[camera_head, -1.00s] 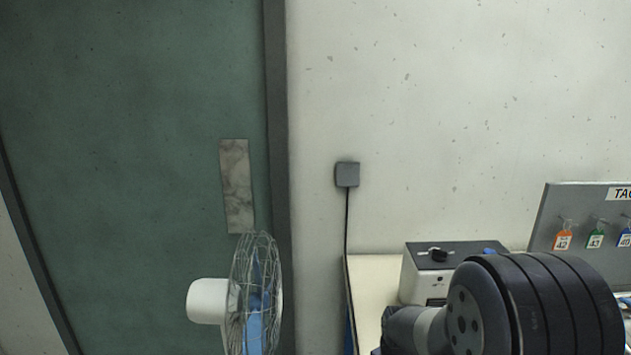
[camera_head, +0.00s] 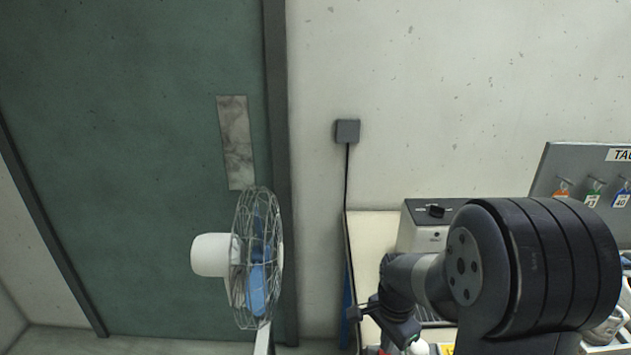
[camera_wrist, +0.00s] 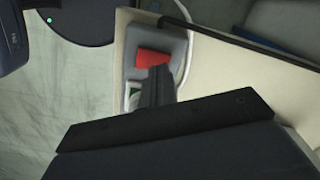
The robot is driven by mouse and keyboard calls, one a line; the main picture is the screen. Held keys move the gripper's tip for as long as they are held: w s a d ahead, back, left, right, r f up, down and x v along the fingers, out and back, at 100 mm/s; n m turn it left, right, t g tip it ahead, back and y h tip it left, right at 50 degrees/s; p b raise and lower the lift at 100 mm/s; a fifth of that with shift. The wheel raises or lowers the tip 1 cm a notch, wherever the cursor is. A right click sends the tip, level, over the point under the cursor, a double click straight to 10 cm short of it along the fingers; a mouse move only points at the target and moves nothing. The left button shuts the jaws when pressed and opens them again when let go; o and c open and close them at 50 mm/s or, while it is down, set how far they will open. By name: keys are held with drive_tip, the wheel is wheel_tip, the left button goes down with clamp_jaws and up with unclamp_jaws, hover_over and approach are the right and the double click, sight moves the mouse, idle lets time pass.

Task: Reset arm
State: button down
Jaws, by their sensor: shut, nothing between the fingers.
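My arm shows at the right of the head view, with a thick dark joint in front of the table. My gripper (camera_wrist: 159,75) shows in the wrist view as a dark narrow pair of fingers, shut and empty. The gripper appears apart from these things, though the gap is hard to judge.
A white table (camera_head: 370,237) carries a grey and black machine (camera_head: 424,225). A tag board (camera_head: 567,164) with colored tags stands at the back right. A fan (camera_head: 257,262) stands left of the table, before a green door (camera_head: 130,150).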

drive_tip(key=shift+f+b, duration=0.4)
drive_tip(key=shift+f, duration=0.55)
wheel_tip(320, 180, up, 9)
drive_tip(key=p, duration=0.7)
